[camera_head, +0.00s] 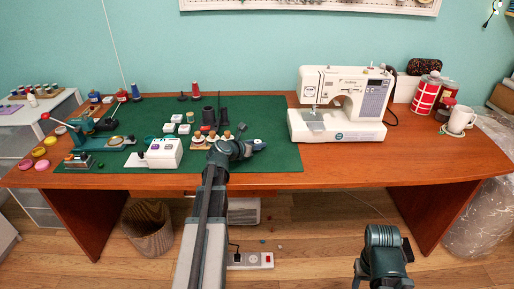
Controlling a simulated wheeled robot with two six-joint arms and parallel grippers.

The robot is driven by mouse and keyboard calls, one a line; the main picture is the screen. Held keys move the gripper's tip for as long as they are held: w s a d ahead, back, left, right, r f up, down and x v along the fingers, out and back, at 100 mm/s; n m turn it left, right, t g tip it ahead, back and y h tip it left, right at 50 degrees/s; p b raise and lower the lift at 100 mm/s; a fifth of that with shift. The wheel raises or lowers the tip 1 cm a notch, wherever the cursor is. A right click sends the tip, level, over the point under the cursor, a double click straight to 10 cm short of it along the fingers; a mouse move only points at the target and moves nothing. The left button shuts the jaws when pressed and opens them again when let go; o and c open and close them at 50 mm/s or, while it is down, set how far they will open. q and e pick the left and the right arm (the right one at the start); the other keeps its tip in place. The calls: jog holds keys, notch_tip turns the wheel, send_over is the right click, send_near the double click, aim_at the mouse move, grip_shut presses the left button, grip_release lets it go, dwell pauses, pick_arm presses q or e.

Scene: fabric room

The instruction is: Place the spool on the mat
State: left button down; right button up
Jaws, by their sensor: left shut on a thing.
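The green mat (275,118) lies flat on the wooden table, left of the sewing machine. My left gripper (258,145) is over the front right part of the mat and points right. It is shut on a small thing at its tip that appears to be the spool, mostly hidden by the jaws. I cannot tell whether it touches the mat. A red spool (195,91) and a blue spool (135,92) stand upright near the mat's back edge. Part of my right arm shows at the lower right, below the table; its jaws do not show.
A white sewing machine (345,105) stands right of the mat. Dark cones (223,115), a holder with wooden-topped pieces (198,140), a white box (164,153) and a green press (90,130) crowd the mat's left and middle. A mug (460,119) stands far right. The mat's back right is clear.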

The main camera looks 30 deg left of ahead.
pick_arm(q)
jog(key=shift+f, duration=0.15)
jog(key=c, duration=0.6)
grip_release()
jog(key=shift+r, duration=0.2)
jog(key=shift+s+r, duration=0.2)
jog(key=p+v, duration=0.4)
jog(key=v, duration=0.7)
jog(key=shift+s+p, duration=0.3)
